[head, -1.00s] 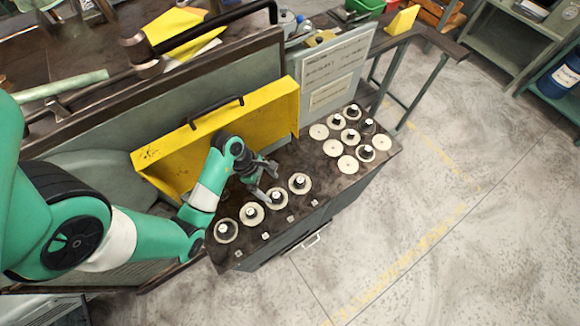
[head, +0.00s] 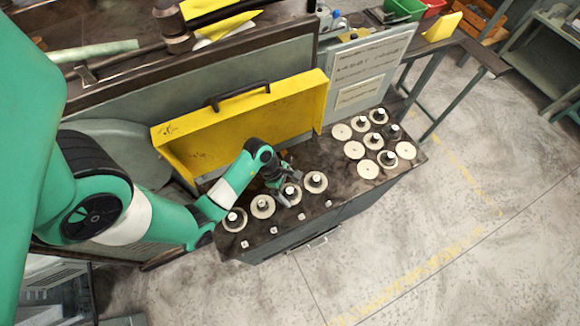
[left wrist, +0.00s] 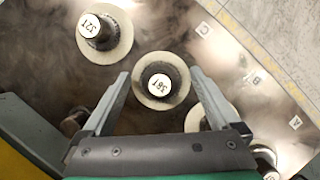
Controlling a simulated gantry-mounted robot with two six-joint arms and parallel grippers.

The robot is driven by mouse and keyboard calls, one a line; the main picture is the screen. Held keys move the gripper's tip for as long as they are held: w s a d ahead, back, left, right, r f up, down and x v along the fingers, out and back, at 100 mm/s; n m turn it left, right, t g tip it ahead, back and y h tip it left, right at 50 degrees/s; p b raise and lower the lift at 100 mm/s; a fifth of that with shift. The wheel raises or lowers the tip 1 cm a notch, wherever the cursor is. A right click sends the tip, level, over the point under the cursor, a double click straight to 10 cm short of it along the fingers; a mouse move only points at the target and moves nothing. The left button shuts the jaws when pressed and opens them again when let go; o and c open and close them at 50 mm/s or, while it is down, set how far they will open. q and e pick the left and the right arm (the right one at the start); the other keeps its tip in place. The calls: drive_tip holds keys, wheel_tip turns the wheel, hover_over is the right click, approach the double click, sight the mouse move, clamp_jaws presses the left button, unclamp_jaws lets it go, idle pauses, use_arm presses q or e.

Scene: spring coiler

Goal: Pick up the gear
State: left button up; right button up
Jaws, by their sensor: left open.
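The gears are pale discs with dark hubs and light caps, in a row along the front of the dark bench top. My left gripper (head: 291,191) is over this row, open and empty. In the left wrist view, a gear marked 36T (left wrist: 148,99) lies between the two fingers of the left gripper (left wrist: 160,76), with a gap on each side. A gear marked 32T (left wrist: 119,46) is at the upper left. Another gear (left wrist: 198,119) is partly hidden behind the right finger. In the head view, the gear at the row's right end (head: 315,189) is clear of the gripper. My right gripper is not in view.
A yellow panel with a handle (head: 230,128) stands behind the row. More pale discs (head: 368,170), some with dark hubs, sit at the bench's right end. Small lettered tags (left wrist: 203,29) lie along the front edge. Open floor (head: 480,240) lies to the right.

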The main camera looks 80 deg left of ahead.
sight(290, 190)
use_arm(q)
clamp_jaws()
idle(0.4)
drive_tip(key=shift+r, duration=0.2)
drive_tip(key=shift+r, duration=0.25)
wheel_tip(290, 190, up, 3)
drive_tip(key=shift+f+p, duration=0.15)
drive_tip(key=shift+p, duration=0.75)
drive_tip(key=s+d+r+p, duration=0.4)
drive_tip(key=s+d+r, duration=0.5)
drive_tip(key=s, duration=0.1)
drive_tip(key=shift+d+r, duration=0.3)
drive_tip(key=shift+s, duration=0.1)
